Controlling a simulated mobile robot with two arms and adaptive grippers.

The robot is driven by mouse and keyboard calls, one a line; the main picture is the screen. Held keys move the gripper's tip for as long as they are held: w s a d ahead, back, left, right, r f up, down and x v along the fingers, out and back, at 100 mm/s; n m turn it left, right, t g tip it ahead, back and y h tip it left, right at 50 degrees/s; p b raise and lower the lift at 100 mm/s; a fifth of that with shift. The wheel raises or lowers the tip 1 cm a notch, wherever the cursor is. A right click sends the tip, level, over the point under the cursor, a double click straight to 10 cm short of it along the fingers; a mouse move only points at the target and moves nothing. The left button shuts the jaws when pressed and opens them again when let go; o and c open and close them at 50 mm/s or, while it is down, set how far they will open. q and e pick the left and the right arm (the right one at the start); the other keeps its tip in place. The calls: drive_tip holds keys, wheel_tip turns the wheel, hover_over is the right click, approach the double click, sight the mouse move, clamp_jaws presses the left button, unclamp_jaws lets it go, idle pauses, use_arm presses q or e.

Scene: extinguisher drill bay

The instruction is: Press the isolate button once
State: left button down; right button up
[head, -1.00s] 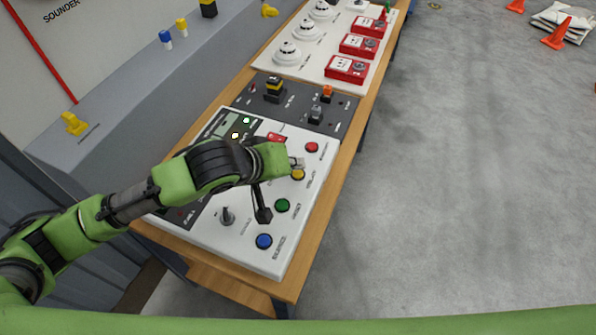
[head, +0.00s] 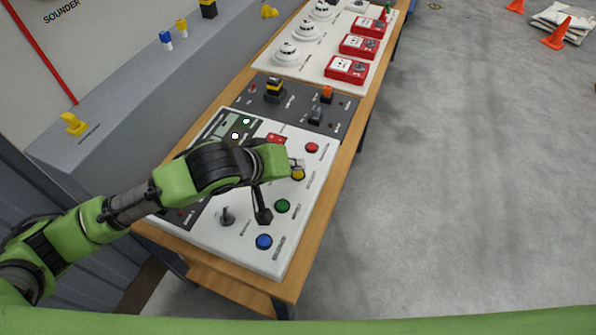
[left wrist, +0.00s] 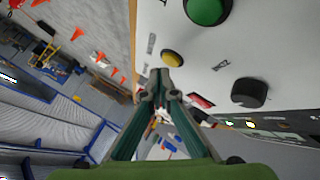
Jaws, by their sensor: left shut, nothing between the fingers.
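The yellow button (head: 298,175) is on the right part of a white control panel (head: 252,238), in a row with a red, a green and a blue button. The button labels are too blurred to read surely, so I cannot tell which says isolate. My left gripper (head: 297,163) is shut and empty, with its tips right by the yellow button, partly covering it in the head view. In the left wrist view the shut fingertips (left wrist: 160,82) appear just below the yellow button (left wrist: 173,59). I cannot tell whether they touch it. My right gripper is out of view.
The red button (head: 312,147) is beyond the yellow one; the green button (head: 282,206) and blue button (head: 264,241) are nearer. A dark knob (head: 227,217) stands left of them. A dark grey switch panel (head: 295,104) lies farther along the wooden bench. Open floor is at right.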

sight(295, 176)
use_arm(q)
drive_tip(key=shift+f, duration=0.25)
drive_tip(key=shift+f, duration=0.5)
idle(0.8)
drive_tip(key=shift+r+p, duration=0.9)
drive_tip(key=shift+p, duration=0.3)
wheel_tip(295, 176, up, 5)
drive_tip(key=p, duration=0.6)
drive_tip(key=shift+r, duration=0.1)
idle(0.4)
